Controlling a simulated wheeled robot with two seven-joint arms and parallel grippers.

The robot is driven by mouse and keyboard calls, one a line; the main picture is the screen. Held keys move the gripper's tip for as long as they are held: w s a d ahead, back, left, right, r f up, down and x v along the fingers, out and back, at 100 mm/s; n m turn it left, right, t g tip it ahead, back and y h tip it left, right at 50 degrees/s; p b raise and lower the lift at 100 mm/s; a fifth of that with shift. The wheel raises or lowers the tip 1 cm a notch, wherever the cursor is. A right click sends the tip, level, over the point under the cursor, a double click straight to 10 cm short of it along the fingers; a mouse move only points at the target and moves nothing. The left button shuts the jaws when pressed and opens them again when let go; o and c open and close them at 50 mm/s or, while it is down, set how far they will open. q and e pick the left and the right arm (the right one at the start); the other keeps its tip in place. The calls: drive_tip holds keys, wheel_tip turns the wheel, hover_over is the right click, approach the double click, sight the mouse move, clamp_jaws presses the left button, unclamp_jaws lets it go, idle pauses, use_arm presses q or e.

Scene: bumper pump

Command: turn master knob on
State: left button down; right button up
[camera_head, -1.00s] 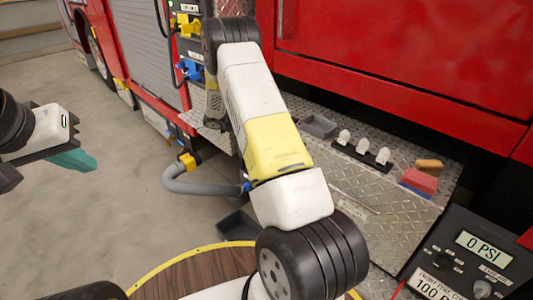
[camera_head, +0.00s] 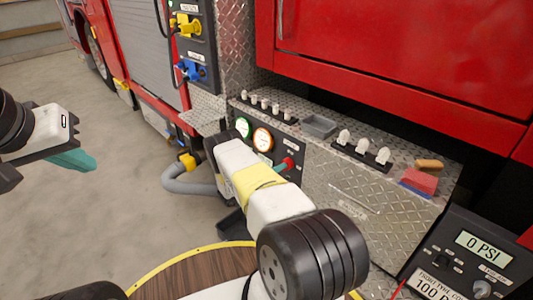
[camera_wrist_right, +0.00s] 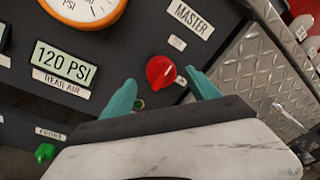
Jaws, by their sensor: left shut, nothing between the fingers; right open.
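The master knob (camera_wrist_right: 159,71) is a round red knob on a dark panel, below a white MASTER label (camera_wrist_right: 190,18). It also shows in the head view (camera_head: 289,162), low on the truck's side panel. My right gripper (camera_wrist_right: 160,78) is open, with one teal fingertip on each side of the knob in the wrist view; I cannot tell whether they touch it. In the head view a teal fingertip of it shows just left of the knob. My left gripper (camera_head: 78,161) is shut and empty, over the floor at the left.
Round gauges (camera_head: 262,139) and a 120 PSI display (camera_wrist_right: 63,63) sit left of the knob. A green knob (camera_wrist_right: 45,152) is lower left. White switches (camera_head: 363,147) and a red block (camera_head: 419,181) lie on the ledge above. A 0 PSI box (camera_head: 478,246) stands at right.

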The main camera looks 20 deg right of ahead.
drive_tip(key=shift+x, duration=2)
drive_tip(key=c, duration=1.4)
